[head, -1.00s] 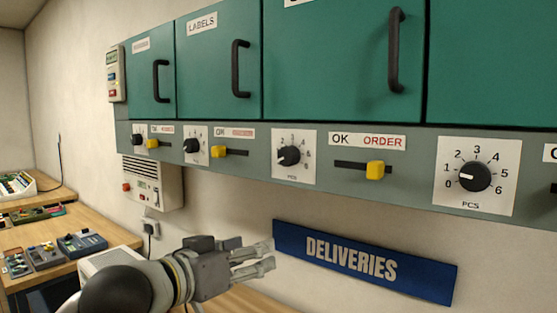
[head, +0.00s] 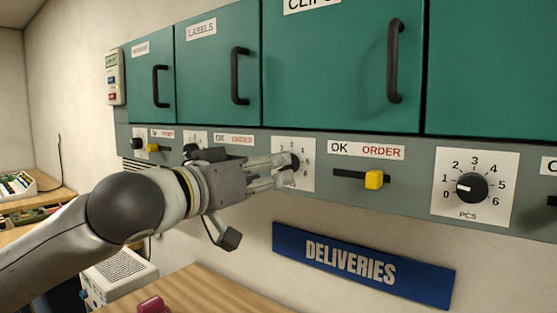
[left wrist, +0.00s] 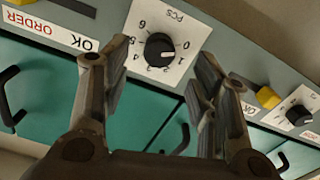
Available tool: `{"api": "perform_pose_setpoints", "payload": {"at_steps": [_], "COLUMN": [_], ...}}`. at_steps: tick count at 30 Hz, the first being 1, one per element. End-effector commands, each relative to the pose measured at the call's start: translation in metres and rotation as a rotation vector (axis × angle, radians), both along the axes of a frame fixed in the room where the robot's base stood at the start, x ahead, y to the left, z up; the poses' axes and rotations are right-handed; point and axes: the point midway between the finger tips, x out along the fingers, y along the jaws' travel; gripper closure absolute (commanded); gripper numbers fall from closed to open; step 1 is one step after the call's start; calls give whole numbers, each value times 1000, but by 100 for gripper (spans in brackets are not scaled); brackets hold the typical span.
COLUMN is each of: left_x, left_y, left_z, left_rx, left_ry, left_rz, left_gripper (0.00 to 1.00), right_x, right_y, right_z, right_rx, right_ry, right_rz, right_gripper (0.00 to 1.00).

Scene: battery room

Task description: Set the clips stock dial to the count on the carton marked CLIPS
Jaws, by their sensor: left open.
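The clips stock dial (head: 292,158) is a black knob on a white plate below the green cabinet door labelled CLIPS (head: 330,60), whose label is partly cut off. My left gripper (head: 284,172) is open in front of this dial and covers part of its plate. In the left wrist view the knob (left wrist: 159,46) shows upside down between the spread fingers, seemingly untouched. Its scale runs 0 to 6; I cannot make out its pointer setting surely. The carton marked CLIPS and my right gripper are not in view.
Beside the dial, a yellow slider (head: 374,179) sits under ORDER. Another dial (head: 471,187) is further right, its pointer near 0. A blue DELIVERIES sign (head: 360,265) is on the wall below. A wooden bench (head: 215,295) with a red object (head: 152,305) is underneath.

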Motion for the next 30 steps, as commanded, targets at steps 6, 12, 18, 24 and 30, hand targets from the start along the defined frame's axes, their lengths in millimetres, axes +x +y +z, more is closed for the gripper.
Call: {"api": "perform_pose_setpoints", "payload": {"at_steps": [6,12,18,24,30], "left_x": [26,34,34,34,34], "left_y": [-19,-25,-25,-25,-25], "left_z": [2,0,0,0,0], "left_rx": [1,0,1,1,1], "left_ry": [-1,-1,-2,-2,-2], "left_rz": [0,0,0,0,0], "left_gripper": [46,46,46,67,91], "right_x": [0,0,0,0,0], "right_y": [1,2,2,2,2], "right_z": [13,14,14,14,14], "right_rx": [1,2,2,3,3], "right_ry": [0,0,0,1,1], "right_rz": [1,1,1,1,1], "right_gripper": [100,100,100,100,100]}}
